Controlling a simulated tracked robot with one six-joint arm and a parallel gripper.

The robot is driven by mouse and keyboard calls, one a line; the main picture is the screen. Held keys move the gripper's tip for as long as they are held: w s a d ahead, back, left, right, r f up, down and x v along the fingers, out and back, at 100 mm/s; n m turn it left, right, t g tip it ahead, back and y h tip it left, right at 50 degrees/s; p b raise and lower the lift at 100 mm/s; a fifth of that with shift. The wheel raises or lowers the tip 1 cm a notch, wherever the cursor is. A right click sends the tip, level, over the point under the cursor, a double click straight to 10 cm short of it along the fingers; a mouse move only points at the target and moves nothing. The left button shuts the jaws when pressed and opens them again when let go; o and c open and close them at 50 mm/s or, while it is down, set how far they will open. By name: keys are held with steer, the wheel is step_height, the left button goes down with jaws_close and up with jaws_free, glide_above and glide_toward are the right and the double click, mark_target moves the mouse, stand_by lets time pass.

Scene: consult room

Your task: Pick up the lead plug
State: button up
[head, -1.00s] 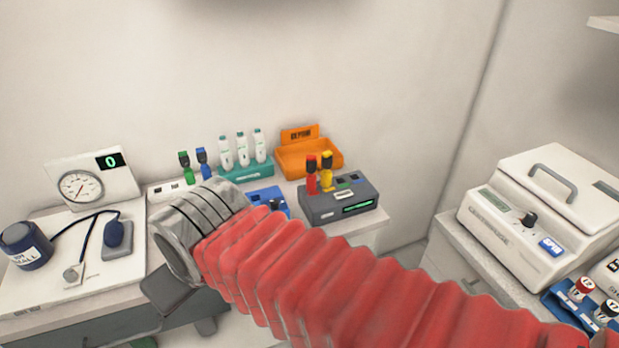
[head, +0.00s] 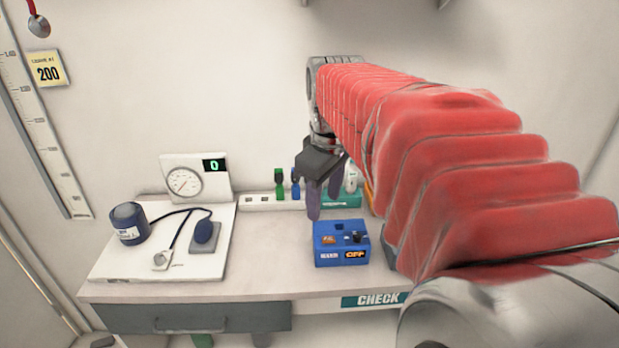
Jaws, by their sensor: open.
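A green plug (head: 279,184) and a blue plug (head: 296,184) stand upright in the white socket strip (head: 258,202) at the back of the desk. I cannot tell which plug is the lead plug. My gripper (head: 323,204) points down with its fingers apart and empty. In the picture it is just right of the blue plug and above the blue box (head: 341,254). How far it is from the plugs in depth I cannot tell. The red and yellow plugs on the grey box are hidden behind my arm.
A white gauge board (head: 112,265) with a dial, cuff and bulb lies on the desk's left. A teal rack (head: 343,201) with white-capped tubes is partly hidden behind my gripper. The desk front between board and blue box is clear (head: 262,268).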

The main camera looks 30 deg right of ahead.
steer(key=d+n, duration=0.1)
steer(key=d, duration=0.6)
steer(key=s+d+f+n+g, duration=0.1)
steer(key=d, duration=0.7)
steer(key=s+d+f+n+g+y, duration=0.1)
steer(key=d, duration=0.7)
steer(key=shift+s, duration=0.2)
step_height(320, 180, down, 8)
steer(key=shift+f, duration=0.25)
steer(key=shift+f, duration=0.1)
steer(key=shift+w+f, duration=0.1)
steer(key=shift+f, duration=2.4)
steer(key=shift+c, duration=0.7)
